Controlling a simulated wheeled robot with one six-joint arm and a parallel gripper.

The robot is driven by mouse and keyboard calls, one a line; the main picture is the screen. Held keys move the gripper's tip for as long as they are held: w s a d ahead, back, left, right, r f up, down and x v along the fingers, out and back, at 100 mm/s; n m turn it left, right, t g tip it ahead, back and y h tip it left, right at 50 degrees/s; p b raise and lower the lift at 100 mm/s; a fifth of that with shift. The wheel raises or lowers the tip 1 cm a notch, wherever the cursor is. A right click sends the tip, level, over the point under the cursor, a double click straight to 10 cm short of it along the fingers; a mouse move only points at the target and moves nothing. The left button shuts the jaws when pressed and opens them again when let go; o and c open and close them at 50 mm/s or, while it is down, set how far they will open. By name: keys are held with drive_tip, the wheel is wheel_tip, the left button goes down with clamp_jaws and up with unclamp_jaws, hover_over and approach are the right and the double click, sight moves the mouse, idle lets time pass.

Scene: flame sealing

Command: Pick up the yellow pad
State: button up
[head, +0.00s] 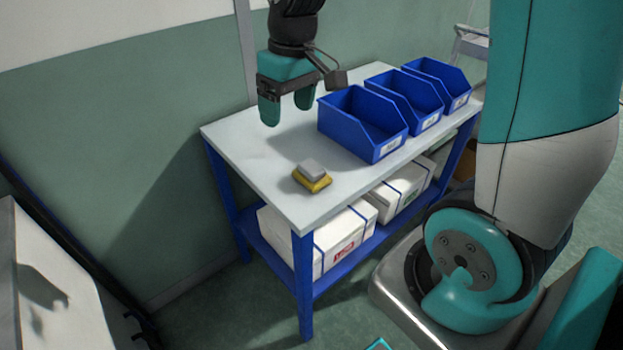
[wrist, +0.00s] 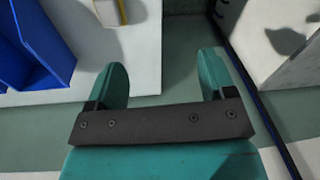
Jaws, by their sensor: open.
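The yellow pad (head: 312,182) lies on the white table top near its front left corner, with a pale grey block (head: 312,168) on top of it. In the wrist view the yellow pad (wrist: 122,11) shows only in part at the top edge. My gripper (head: 287,113) is above the table, behind the pad and apart from it. Its two teal fingers are spread with nothing between them. In the wrist view my gripper (wrist: 163,82) has its fingers pointing up the picture, over the table's edge and the floor.
Three blue bins (head: 362,125) stand in a row on the table (head: 255,150), right of the pad. White boxes (head: 345,238) sit on the lower shelf. A green wall runs behind the table. The table top around the pad is clear on the left.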

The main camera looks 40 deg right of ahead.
drive_tip(key=m+h, duration=0.1)
drive_tip(key=m, duration=0.1)
hover_over(312, 166)
wheel_tip(312, 166, down, 4)
drive_tip(key=shift+g, duration=0.3)
drive_tip(key=f, duration=1.1)
drive_tip(key=shift+d+f, duration=0.15)
drive_tip(key=shift+d, duration=0.15)
drive_tip(key=shift+a+f, duration=0.2)
drive_tip(key=shift+f, duration=1.4)
drive_tip(key=shift+a+f, duration=0.15)
drive_tip(key=shift+f, duration=1.4)
drive_tip(key=shift+c, duration=0.2)
drive_tip(key=c, duration=0.6)
drive_tip(key=shift+r, duration=0.1)
drive_tip(key=shift+c, duration=0.2)
wheel_tip(312, 166, up, 20)
